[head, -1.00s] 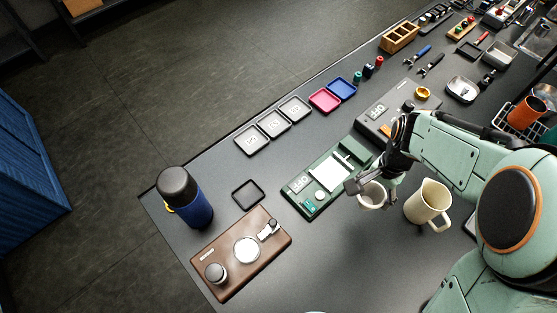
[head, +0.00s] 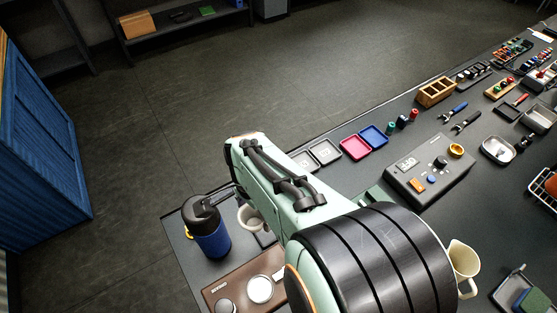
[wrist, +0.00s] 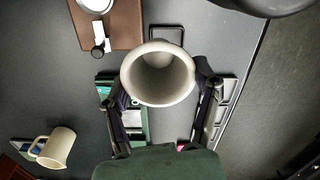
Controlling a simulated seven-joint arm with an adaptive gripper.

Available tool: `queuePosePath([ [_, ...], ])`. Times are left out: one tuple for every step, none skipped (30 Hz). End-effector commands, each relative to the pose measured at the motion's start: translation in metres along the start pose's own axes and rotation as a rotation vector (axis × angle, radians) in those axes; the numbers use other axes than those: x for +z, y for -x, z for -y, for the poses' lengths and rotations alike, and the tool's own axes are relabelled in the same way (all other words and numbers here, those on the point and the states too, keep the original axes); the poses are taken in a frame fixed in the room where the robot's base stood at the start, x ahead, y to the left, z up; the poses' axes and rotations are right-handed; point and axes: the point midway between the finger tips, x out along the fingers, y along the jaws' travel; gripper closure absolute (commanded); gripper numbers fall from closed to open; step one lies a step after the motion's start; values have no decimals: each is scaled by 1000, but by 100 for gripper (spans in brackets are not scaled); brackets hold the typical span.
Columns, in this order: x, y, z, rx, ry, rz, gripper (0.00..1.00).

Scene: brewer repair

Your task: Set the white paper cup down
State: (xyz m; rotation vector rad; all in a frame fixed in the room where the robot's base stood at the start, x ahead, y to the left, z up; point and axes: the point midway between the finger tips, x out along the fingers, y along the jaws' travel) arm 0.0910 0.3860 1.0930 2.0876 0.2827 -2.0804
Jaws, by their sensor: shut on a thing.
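The white paper cup (head: 250,218) is in the head view just right of the blue flask, partly hidden by my arm. In the wrist view the cup (wrist: 158,97) has its open mouth toward the camera and looks empty. My gripper (wrist: 161,82) is shut on the cup, one dark finger on each side. In the head view my arm hides most of the gripper. The small black square tray (wrist: 167,28) lies just beyond the cup's rim in the wrist view. How high the cup is above the table cannot be told.
The blue flask (head: 211,238) with a black lid stands close left of the cup. A brown board (head: 226,288) lies in front of it. A cream pitcher (head: 464,262) stands at the right. Grey, pink and blue trays (head: 373,137) line the far edge.

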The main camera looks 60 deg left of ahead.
Motion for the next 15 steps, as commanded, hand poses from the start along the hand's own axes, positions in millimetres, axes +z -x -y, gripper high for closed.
queuePosePath([
  [-5, -7, 10, 2, 1, 0, 49],
  [-9, -10, 17, 2, 0, 0, 49],
  [-14, -16, 27, 3, 1, 1, 49],
  [-19, -20, 34, 2, 0, 0, 49],
  [-22, -24, 41, 3, 0, 1, 49],
  [-27, -28, 50, 2, 1, 0, 49],
  [-30, -32, 56, 2, 0, 1, 49],
  [-34, -34, 62, 2, 0, 0, 49],
  [-38, -40, 69, 4, 0, 0, 49],
  [-40, -47, 72, 5, -1, 2, 49],
  [-42, -53, 76, 5, 0, 2, 49],
  [-45, -61, 82, 5, 0, 1, 49],
  [-47, -65, 86, 4, -1, 1, 49],
  [-49, -70, 89, 3, -2, 0, 49],
  [-51, -76, 93, 3, -1, 0, 49],
])
